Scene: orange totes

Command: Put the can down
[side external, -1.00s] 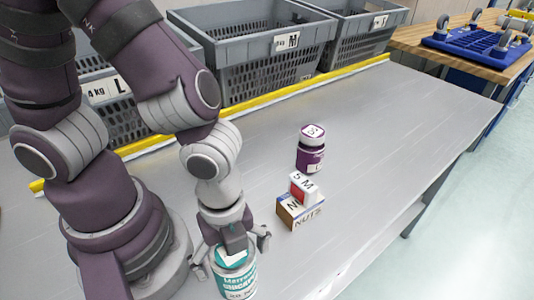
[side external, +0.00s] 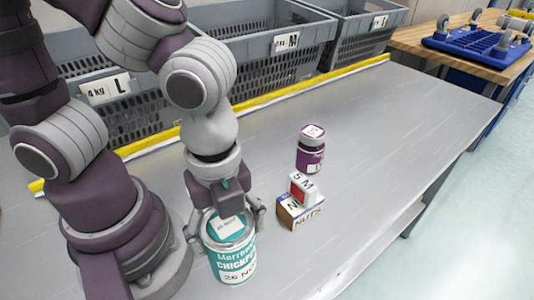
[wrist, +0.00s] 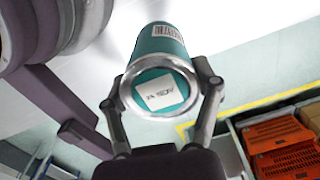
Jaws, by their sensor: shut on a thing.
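A teal and white can (side external: 231,262) labelled as chickpeas is upright at the lower middle of the side external view, in front of my base. My gripper (side external: 225,225) comes down from above and is shut on the can, with one finger on each side near its top. In the wrist view the can (wrist: 163,50) shows its round end with a white label, between the two fingers of my gripper (wrist: 161,95). I cannot tell whether the can's base touches the table.
A small nuts box (side external: 301,211) with a red and white box (side external: 303,188) on top stands right of the can. A purple jar (side external: 310,155) stands behind them. Grey totes (side external: 265,65) line the back beyond a yellow edge strip. The table's right side (side external: 400,130) is clear.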

